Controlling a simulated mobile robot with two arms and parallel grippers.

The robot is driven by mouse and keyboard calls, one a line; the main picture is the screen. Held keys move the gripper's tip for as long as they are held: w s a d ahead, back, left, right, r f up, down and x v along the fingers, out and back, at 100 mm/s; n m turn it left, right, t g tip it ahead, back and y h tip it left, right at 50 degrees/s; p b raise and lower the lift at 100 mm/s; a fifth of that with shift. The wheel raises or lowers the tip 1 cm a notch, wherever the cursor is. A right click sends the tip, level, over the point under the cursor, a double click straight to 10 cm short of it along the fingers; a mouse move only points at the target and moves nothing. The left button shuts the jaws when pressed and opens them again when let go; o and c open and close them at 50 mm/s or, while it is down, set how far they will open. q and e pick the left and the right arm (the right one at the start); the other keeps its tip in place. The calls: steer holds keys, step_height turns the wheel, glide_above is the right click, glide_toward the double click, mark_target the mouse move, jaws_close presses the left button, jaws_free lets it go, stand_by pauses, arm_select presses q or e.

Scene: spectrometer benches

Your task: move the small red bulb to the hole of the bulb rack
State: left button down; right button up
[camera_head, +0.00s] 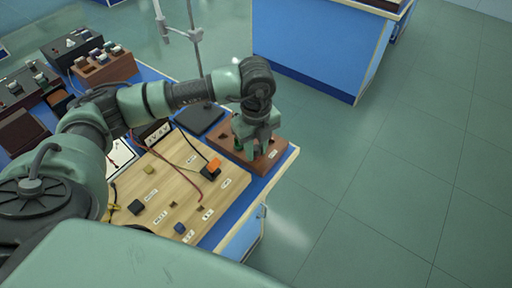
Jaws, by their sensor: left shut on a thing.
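My left gripper (256,150) points down over the reddish-brown board (273,163) at the bench's right end, which looks like the bulb rack. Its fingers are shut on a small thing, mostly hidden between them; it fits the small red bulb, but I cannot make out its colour. I cannot tell whether it touches the board. A small green piece shows beside the fingers. The rack's hole is not clearly visible behind the gripper. My right gripper is not in view.
A light wooden board (170,187) with labels, wires, an orange-and-black block (211,168) and small dark blocks lies left of the rack. A dark flat pad (201,119) lies behind it. Brown bottle racks (106,68) stand far left. Open floor lies right of the bench.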

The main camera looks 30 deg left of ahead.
arm_select(q)
steer(key=c, duration=1.1)
jaws_free()
steer(key=shift+r, duration=0.1)
step_height(320, 180, up, 8)
steer(key=shift+f+b, duration=0.15)
steer(key=shift+b, duration=0.25)
